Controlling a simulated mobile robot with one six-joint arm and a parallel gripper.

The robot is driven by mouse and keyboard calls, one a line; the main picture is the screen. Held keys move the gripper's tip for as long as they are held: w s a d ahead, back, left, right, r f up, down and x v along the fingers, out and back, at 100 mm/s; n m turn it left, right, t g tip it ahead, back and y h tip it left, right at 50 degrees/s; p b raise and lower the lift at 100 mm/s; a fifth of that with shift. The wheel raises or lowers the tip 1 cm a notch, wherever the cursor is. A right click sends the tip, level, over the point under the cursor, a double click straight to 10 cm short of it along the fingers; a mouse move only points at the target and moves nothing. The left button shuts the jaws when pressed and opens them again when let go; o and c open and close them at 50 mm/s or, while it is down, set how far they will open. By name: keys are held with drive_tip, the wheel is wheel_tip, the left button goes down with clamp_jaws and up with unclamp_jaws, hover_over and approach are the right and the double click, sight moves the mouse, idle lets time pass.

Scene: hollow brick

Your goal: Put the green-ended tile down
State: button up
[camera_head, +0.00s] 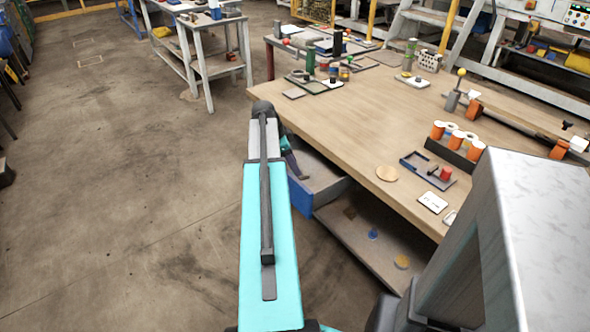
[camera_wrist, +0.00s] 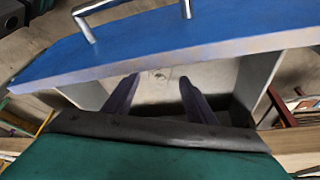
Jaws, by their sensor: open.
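My gripper (camera_wrist: 160,87) is open, its two dark fingers apart and pointing into an open drawer with a blue front (camera_wrist: 200,38). Nothing shows clasped between the fingers. A small, pale, blurred shape (camera_wrist: 161,75) shows on the drawer's light floor beyond the fingertips; I cannot tell whether it is the green-ended tile. In the head view my gripper (camera_head: 301,177) is over the blue-fronted drawer (camera_head: 301,196), partly hidden by my teal arm. I cannot make out a green-ended tile in either view.
The drawer is under the wooden workbench (camera_head: 345,125). A lower shelf (camera_head: 355,243) holds small discs. The floor at left is clear.

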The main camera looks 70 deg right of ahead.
drive_tip(key=v, duration=0.8)
idle(0.6)
